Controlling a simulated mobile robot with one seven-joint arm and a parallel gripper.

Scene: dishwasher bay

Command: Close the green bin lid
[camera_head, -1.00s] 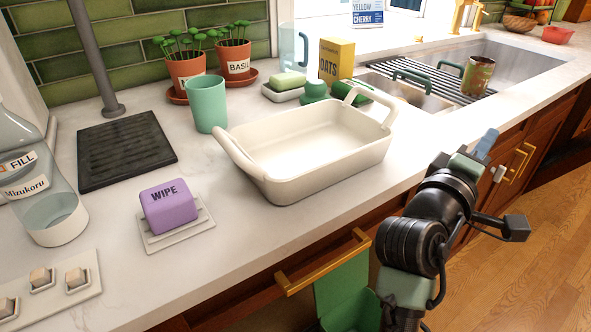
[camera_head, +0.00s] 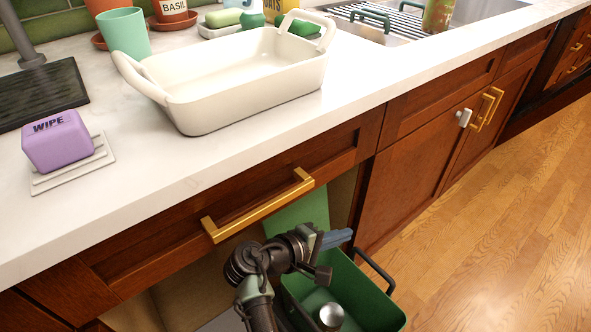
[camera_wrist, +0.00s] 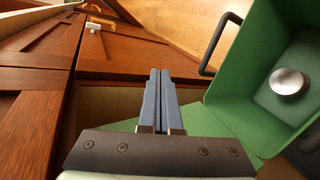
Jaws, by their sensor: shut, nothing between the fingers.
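The green bin (camera_head: 362,290) stands low in front of the open cabinet bay, at the bottom of the head view. It is open at the top, and a round silvery thing (camera_head: 331,316) shows inside. Its lid (camera_head: 301,212) seems to be the green panel raised at the cabinet side, partly hidden by my arm. My gripper (camera_head: 345,237) is shut and empty, beside the lid and above the bin's near-cabinet rim. In the wrist view the blue fingers (camera_wrist: 159,72) lie together, with the bin (camera_wrist: 245,75) to their right and green panel (camera_wrist: 205,122) below them. Contact cannot be told.
A drawer with a gold handle (camera_head: 258,207) overhangs the bay. A closed cabinet door (camera_head: 415,185) is to the right. The counter holds a white baking dish (camera_head: 215,108) and a purple wipe block (camera_head: 58,142). The wooden floor (camera_head: 500,220) at right is clear. The bin has a dark handle (camera_wrist: 218,45).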

